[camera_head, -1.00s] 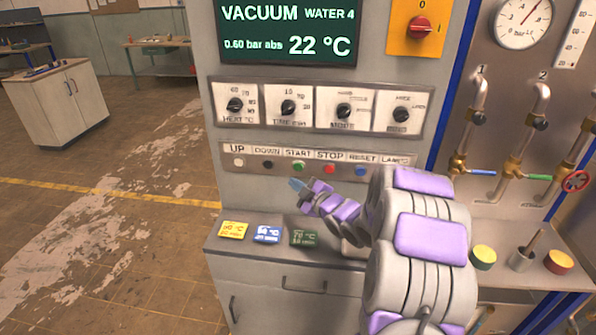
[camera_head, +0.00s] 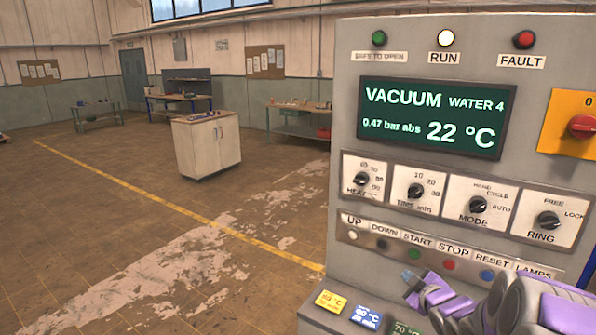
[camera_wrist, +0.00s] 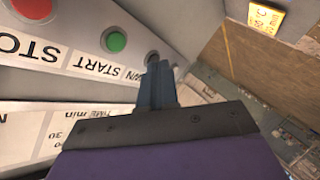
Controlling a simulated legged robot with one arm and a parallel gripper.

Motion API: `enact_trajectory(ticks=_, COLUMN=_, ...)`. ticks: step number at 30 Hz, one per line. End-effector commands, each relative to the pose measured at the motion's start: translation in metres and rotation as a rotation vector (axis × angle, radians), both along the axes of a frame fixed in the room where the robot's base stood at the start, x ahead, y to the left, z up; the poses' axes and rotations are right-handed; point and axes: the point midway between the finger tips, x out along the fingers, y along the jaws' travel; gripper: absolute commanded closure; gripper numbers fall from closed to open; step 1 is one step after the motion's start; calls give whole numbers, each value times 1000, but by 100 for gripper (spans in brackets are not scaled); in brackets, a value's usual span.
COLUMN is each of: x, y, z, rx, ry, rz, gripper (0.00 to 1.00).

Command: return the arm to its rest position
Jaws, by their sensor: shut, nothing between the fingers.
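My gripper (camera_head: 410,279) is at the lower right of the head view, in front of the control panel (camera_head: 345,120) and just below the button row. My purple and grey arm is partly cut off by the frame. In the wrist view my gripper (camera_wrist: 158,84) has its fingers together and empty. Its tips lie close to the black DOWN button (camera_wrist: 152,58) in that picture; I cannot tell whether they touch. The green START button (camera_wrist: 116,41) and red STOP button (camera_wrist: 34,7) are to the left.
The display (camera_head: 432,117) reads 0.47 bar abs and 22 °C. The RUN lamp (camera_head: 446,38) looks white. Yellow (camera_head: 330,301) and blue (camera_head: 367,314) cards lie on the ledge under the panel. A cabinet (camera_head: 207,145) stands farther back; open floor lies left.

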Motion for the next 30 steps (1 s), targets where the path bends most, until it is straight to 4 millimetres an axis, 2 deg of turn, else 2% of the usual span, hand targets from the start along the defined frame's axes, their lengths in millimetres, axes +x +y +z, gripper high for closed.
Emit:
enact_trajectory(ticks=1, x=-7, y=7, z=6, rx=2, ry=53, rz=-33, gripper=100)
enact_trajectory(ticks=5, x=-38, y=14, z=6, rx=35, ry=222, rz=-155, gripper=100)
enact_trajectory(ticks=11, x=-110, y=35, z=5, rx=116, ry=476, rz=-346, gripper=100)
enact_trajectory(ticks=17, x=-204, y=70, z=5, rx=221, ry=727, rz=-524, gripper=100)
enact_trajectory(ticks=24, x=-337, y=127, z=8, rx=342, ry=1048, rz=-698, gripper=100)
enact_trajectory(ticks=27, x=-388, y=149, z=10, rx=375, ry=1171, rz=-749, gripper=100)
enact_trajectory(ticks=30, x=-427, y=166, z=13, rx=397, ry=1266, rz=-781, gripper=100)
